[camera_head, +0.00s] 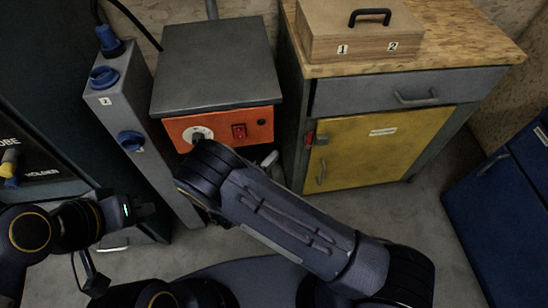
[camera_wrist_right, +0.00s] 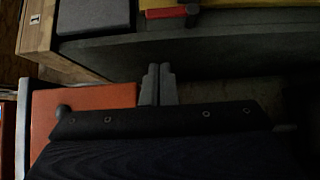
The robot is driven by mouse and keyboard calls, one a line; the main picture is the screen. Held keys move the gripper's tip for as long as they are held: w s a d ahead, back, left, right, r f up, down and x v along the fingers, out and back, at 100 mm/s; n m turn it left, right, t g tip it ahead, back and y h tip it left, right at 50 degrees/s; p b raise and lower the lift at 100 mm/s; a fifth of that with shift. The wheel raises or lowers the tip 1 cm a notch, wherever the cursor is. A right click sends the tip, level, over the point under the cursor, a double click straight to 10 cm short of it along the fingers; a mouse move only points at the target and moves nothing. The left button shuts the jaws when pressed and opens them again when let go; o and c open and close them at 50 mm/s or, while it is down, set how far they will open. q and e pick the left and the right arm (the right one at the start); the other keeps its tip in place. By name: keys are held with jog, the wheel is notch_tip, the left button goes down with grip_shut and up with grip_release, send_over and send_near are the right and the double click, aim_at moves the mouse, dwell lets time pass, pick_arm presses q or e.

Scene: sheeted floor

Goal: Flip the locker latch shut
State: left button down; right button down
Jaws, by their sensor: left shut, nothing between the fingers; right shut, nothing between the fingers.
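The locker is a cabinet with a yellow door (camera_head: 380,148), which looks closed. A small red latch (camera_head: 310,138) sits at the upper left edge of the door, and its exact position is too small to tell. In the right wrist view a small red piece (camera_wrist_right: 188,6) shows at the top edge beside the yellow door (camera_wrist_right: 165,13). My right gripper (camera_wrist_right: 158,80) is shut and empty, apart from the latch. In the head view it is mostly hidden behind my right arm, left of the locker. My left gripper (camera_head: 140,205) is shut and empty at the lower left.
An orange-fronted machine (camera_head: 222,126) with a dial and red switch stands left of the locker. A grey post (camera_head: 130,120) with blue sockets is beside it. A wooden case (camera_head: 360,30) sits on the locker top. A blue cabinet (camera_head: 500,215) stands right, with open floor between.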

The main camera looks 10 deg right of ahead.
jog(key=w+d, duration=0.5)
jog(key=d, duration=0.3)
jog(key=shift+d, duration=0.4)
